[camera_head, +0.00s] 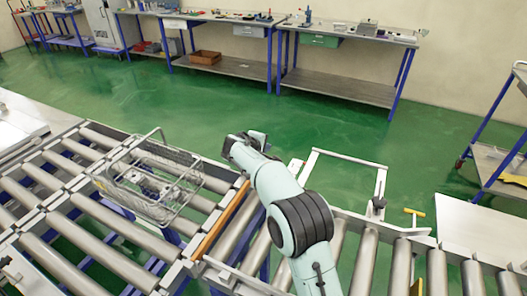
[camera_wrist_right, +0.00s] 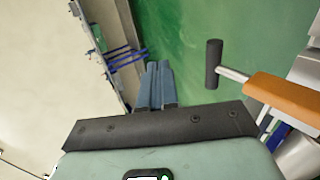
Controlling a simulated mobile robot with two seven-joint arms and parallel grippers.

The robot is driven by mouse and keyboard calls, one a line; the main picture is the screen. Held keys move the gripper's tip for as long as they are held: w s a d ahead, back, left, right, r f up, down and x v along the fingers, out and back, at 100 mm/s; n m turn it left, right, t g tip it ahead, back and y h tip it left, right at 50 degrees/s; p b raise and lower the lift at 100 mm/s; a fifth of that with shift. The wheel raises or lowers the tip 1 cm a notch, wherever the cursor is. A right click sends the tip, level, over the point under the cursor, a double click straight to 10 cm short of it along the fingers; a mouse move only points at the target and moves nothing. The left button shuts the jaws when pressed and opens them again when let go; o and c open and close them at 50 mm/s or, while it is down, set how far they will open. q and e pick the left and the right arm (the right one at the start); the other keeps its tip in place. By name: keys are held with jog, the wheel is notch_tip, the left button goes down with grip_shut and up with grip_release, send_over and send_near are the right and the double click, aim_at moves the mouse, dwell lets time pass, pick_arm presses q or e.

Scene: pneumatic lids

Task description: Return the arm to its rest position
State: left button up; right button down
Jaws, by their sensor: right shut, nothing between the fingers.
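My right arm (camera_head: 300,222) reaches up from the bottom of the head view, over the roller conveyor. Its gripper (camera_head: 258,139) is at the far end, above the conveyor's far side and the green floor, and shows only small and dark there. In the right wrist view the two blue-grey fingers (camera_wrist_right: 157,85) are together with nothing between them. The gripper is apart from the wire basket (camera_head: 155,180), which sits to its left on the rollers with some grey parts inside. My left gripper is not in view.
An orange bar (camera_head: 221,220) crosses the conveyor beside my arm. A black-ended rod (camera_wrist_right: 213,64) and an orange piece (camera_wrist_right: 285,97) are right of the fingers in the wrist view. Workbenches (camera_head: 345,87) stand at the back. A cart (camera_head: 498,160) is at right. Green floor between is clear.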

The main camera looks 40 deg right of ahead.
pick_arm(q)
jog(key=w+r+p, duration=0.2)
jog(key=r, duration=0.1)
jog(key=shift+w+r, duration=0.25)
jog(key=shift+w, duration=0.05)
pick_arm(e)
notch_tip(320, 180, up, 10)
jog(key=w+d, duration=0.1)
jog(key=shift+w+d, duration=0.15)
jog(key=shift+d, duration=0.15)
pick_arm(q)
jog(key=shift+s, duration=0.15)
pick_arm(e)
jog(key=shift+f, duration=0.1)
